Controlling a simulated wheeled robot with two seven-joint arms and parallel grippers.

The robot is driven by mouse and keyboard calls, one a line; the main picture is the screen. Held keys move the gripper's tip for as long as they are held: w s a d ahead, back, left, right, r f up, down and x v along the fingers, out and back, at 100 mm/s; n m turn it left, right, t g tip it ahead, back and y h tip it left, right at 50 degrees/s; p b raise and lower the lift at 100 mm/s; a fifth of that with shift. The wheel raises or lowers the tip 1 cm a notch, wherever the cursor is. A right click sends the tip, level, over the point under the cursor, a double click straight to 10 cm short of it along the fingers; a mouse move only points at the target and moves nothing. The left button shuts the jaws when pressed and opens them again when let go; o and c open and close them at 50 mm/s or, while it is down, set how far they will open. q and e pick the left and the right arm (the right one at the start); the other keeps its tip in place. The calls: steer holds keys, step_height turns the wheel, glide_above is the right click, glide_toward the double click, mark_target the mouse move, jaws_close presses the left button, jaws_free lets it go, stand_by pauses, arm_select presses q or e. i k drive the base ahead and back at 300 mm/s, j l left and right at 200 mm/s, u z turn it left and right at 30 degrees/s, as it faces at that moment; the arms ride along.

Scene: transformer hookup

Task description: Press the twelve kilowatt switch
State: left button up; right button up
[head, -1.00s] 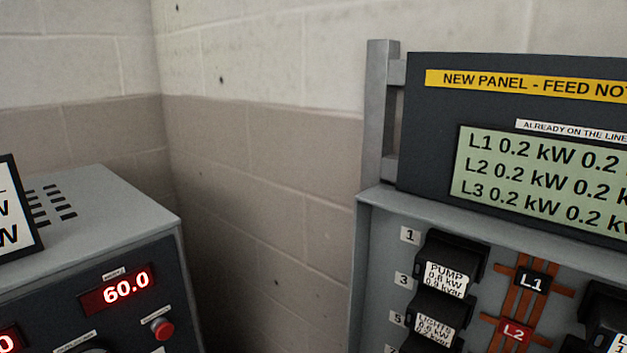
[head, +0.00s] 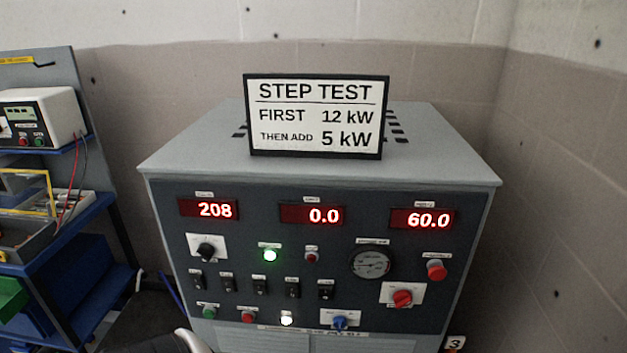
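A grey cabinet (head: 317,189) with a dark front stands in the middle of the head view. A row of several black rocker switches runs across its front, from the leftmost switch (head: 197,279) to the rightmost switch (head: 326,290). Their small labels are too blurred to read, so I cannot tell which is the twelve kilowatt switch. A sign (head: 317,116) on the cabinet top reads "STEP TEST, FIRST 12 kW, THEN ADD 5 kW". Neither gripper can be made out in the view.
The cabinet's red displays read 208 (head: 208,209), 0.0 (head: 312,215) and 60.0 (head: 422,219). A green lamp (head: 270,255) and a white lamp (head: 287,320) are lit. A red mushroom button (head: 436,270) sits at the right. A blue shelf rack (head: 75,220) stands at the left.

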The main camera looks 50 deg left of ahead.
mark_target(325, 292)
steer(key=j+u, duration=0.1)
steer(key=u, duration=1.5)
